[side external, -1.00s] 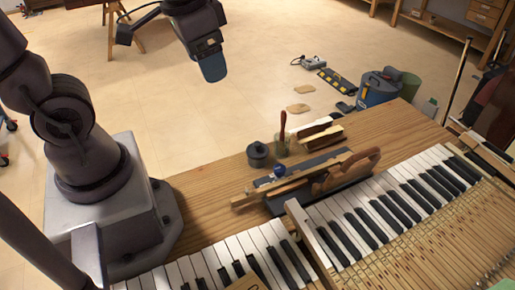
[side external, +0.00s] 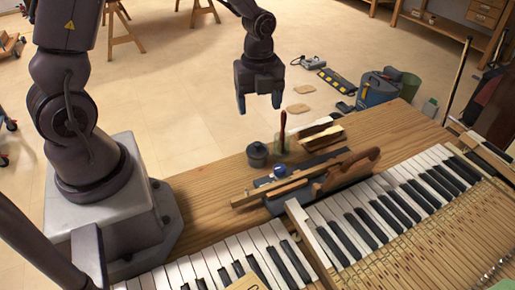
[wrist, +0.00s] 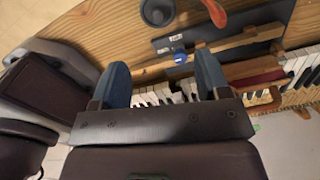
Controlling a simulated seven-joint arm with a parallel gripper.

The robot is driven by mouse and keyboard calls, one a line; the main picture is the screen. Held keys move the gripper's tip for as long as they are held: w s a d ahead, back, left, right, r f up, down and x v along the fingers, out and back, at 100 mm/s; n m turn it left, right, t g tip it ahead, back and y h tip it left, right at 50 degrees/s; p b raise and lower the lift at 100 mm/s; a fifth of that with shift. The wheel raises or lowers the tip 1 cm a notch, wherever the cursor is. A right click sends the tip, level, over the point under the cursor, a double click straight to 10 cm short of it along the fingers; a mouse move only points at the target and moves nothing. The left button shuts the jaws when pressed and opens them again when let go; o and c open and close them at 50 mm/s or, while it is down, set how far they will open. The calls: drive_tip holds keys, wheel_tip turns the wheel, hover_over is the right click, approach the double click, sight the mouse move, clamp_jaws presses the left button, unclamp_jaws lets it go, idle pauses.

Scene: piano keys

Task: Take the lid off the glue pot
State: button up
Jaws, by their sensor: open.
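The glue pot (side external: 257,156) is a small dark grey pot near the back edge of the wooden bench, with its dark lid (side external: 257,147) on top. In the wrist view the lid (wrist: 156,12) shows from above at the top edge, partly cut off. My gripper (side external: 259,101) is open and empty, with blue fingers pointing down. In the side view it appears above the pot, well clear of it. In the wrist view the pot lies beyond my fingertips (wrist: 162,60).
Right beside the pot stands a jar (side external: 280,146) with a red-handled brush (side external: 283,125). In front are a wooden bar (side external: 270,190), a blue-topped item (side external: 280,170) and a wooden-handled tool (side external: 345,172). Piano keys (side external: 400,205) run along the front.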

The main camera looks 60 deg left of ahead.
sight(257, 143)
wheel_tip(257, 143, down, 13)
drive_tip(key=shift+s+a+r, duration=0.1)
drive_tip(key=shift+a+r, duration=0.05)
drive_tip(key=c, duration=0.5)
